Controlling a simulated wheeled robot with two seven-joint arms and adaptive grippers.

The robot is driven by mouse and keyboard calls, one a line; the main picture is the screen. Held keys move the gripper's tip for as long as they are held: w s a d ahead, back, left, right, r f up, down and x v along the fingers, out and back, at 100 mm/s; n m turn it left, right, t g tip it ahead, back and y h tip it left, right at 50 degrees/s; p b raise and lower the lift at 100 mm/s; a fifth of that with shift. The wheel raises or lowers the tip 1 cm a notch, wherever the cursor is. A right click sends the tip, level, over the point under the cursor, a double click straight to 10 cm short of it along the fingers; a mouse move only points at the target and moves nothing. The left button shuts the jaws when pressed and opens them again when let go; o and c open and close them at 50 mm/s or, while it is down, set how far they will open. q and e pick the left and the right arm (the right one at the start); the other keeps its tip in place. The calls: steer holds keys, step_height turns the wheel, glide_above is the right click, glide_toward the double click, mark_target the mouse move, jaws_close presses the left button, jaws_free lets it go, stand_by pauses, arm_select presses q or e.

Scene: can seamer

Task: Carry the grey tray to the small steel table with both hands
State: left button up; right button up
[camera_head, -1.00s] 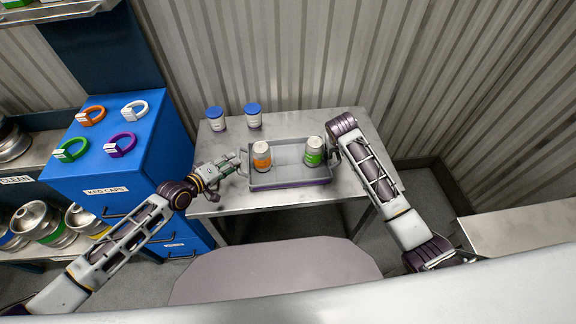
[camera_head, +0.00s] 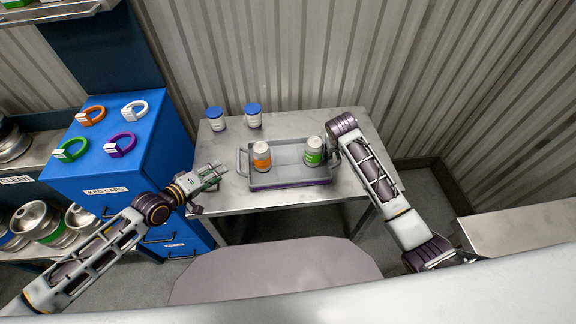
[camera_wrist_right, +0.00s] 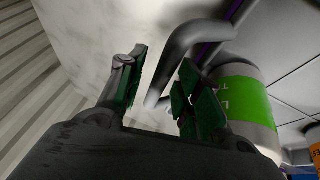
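The grey tray (camera_head: 290,176) lies flat on a steel table (camera_head: 240,199), with a loop handle at each short end. It holds an orange-labelled jar (camera_head: 262,156) and a green-labelled jar (camera_head: 313,152). My left gripper (camera_head: 221,170) is left of the tray, apart from its left handle (camera_head: 239,162), looking open and empty. My right gripper is mostly hidden behind its own arm in the head view, at the tray's right end. In the right wrist view my right gripper (camera_wrist_right: 158,92) is open, with the tray's handle (camera_wrist_right: 180,48) between or just beyond its fingers.
Two blue-lidded jars (camera_head: 215,119) (camera_head: 253,116) stand at the table's back left. A blue cabinet (camera_head: 100,170) with coloured rings on top is at left. Another steel surface (camera_head: 525,222) shows at lower right. A corrugated wall (camera_head: 290,60) closes the back.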

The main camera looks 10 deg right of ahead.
steer(key=shift+r, duration=0.1)
stand_by(0.3)
steer(key=v, duration=1.1)
steer(key=shift+s+r, duration=0.15)
steer(key=shift+r, duration=0.2)
steer(key=shift+a, duration=0.1)
steer(key=shift+s, duration=0.1)
